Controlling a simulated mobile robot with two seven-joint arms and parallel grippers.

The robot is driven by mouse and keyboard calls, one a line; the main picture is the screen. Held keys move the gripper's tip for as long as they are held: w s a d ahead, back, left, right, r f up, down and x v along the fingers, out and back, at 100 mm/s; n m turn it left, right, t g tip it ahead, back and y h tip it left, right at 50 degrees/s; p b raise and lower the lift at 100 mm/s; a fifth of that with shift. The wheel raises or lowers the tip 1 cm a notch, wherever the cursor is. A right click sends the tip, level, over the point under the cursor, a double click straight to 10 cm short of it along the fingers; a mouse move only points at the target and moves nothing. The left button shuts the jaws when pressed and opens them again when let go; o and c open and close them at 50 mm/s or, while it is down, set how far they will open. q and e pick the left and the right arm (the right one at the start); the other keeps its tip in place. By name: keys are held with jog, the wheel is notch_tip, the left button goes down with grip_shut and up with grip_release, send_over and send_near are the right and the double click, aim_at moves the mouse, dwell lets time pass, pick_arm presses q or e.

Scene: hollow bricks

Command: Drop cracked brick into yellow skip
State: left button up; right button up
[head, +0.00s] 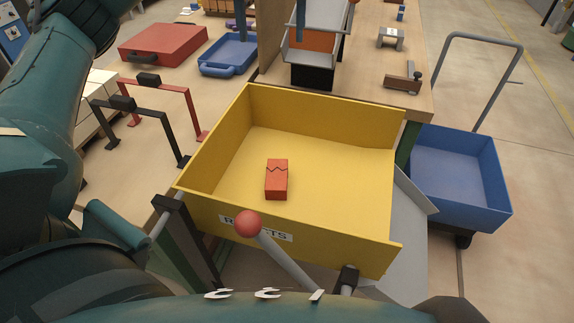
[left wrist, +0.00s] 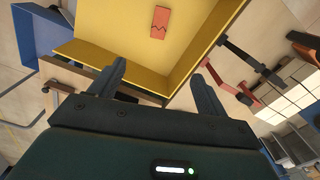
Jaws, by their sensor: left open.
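The cracked brick (head: 276,180) is red with a dark zigzag crack across its upper part. It lies on the floor of the yellow skip (head: 222,135), apart from the walls. The brick also shows in the left wrist view (left wrist: 159,22), inside the skip there (left wrist: 95,52). My left gripper (left wrist: 160,72) is open, with nothing between its two fingers, and the brick lies beyond the fingertips. In the head view my left arm comes in from the left, and its fingers cannot be made out. My right gripper is not in view.
A blue cart (head: 460,178) stands right of the skip. A workbench (head: 370,75) is behind it. A red case (head: 163,44) and a blue tray (head: 228,54) lie at the back left. A red frame (head: 190,105) and a dark frame (head: 150,113) stand left of the skip.

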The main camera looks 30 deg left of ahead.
pick_arm(q)
notch_tip(320, 180, up, 10)
jog(key=p, duration=0.2)
jog(key=shift+p, duration=0.4)
jog(key=shift+f, duration=0.15)
